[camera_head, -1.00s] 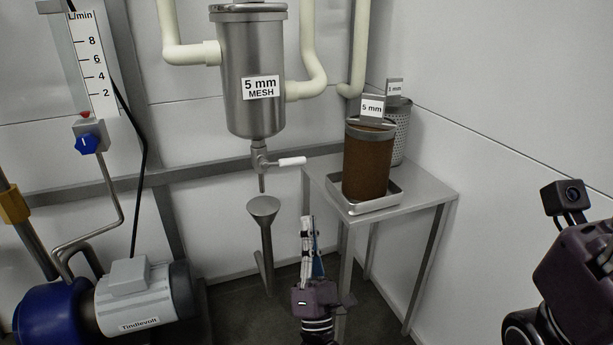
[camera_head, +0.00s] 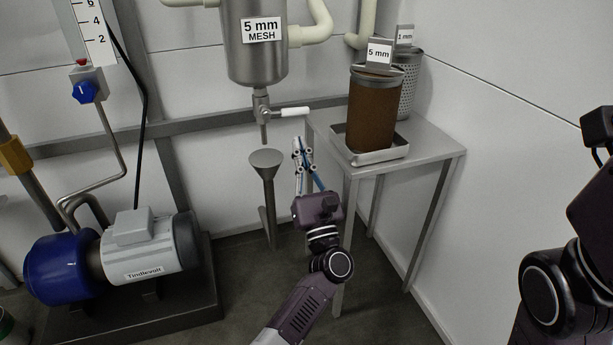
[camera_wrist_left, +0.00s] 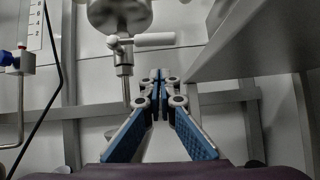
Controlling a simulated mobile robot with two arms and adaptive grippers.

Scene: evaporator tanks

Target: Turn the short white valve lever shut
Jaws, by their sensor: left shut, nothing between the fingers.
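The short white valve lever (camera_head: 291,112) sticks out sideways to the right from the valve (camera_head: 261,108) under the steel strainer housing (camera_head: 253,50) labelled 5 mm MESH. In the left wrist view the lever (camera_wrist_left: 155,39) lies level near the top, beyond the fingertips. My left gripper (camera_head: 298,142) is shut and empty, pointing up just below the lever and apart from it. In the left wrist view its fingertips (camera_wrist_left: 159,76) meet. My right arm shows at the right edge; its fingers are out of view.
A steel funnel (camera_head: 266,160) stands below the valve's outlet. A metal table (camera_head: 424,143) with a tray (camera_head: 372,155) and a brown 5 mm basket (camera_head: 371,112) is close right of my left gripper. A pump motor (camera_head: 148,247) sits lower left.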

